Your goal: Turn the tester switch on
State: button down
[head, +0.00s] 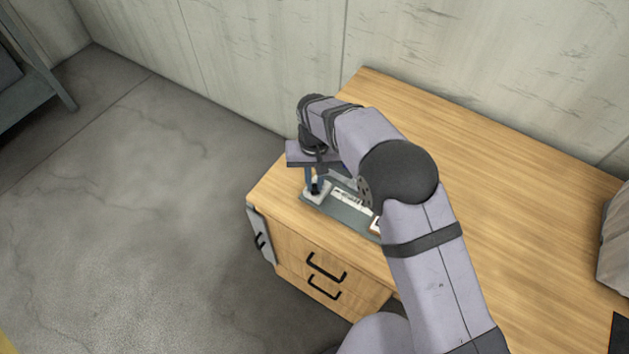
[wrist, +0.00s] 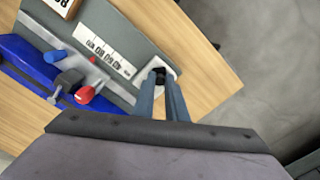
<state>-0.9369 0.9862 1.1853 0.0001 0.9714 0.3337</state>
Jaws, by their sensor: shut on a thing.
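The tester switch is a small black part (wrist: 160,74) on a pale block (wrist: 172,70) at one end of a grey-green board (wrist: 133,33). In the head view the pale block (head: 321,197) is near the table's left end. My gripper (wrist: 163,84) is down at the block, its two grey-blue fingers closed on the black part. My gripper also shows in the head view (head: 315,185), pointing down. The fingers partly hide the switch, and I cannot tell which way it is set.
In the wrist view a blue jack body (wrist: 32,67), a blue knob (wrist: 54,57) and a red-tipped part (wrist: 86,94) lie left of the fingers. A marked white strip (wrist: 110,57) is on the board. The wooden table (head: 500,180) is largely clear to the right.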

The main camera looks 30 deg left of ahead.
aim_at(315, 185)
jog(key=m, duration=0.5)
jog(key=shift+m, duration=0.3)
jog(key=shift+w+r+m, duration=0.1)
jog(key=shift+m, duration=2.1)
jog(key=shift+a, duration=0.1)
jog(key=c, duration=1.8)
grip_release()
jog(key=shift+b, duration=0.3)
jog(key=shift+o, duration=0.2)
jog(key=shift+r+b, duration=0.85)
jog(key=shift+r, duration=2.8)
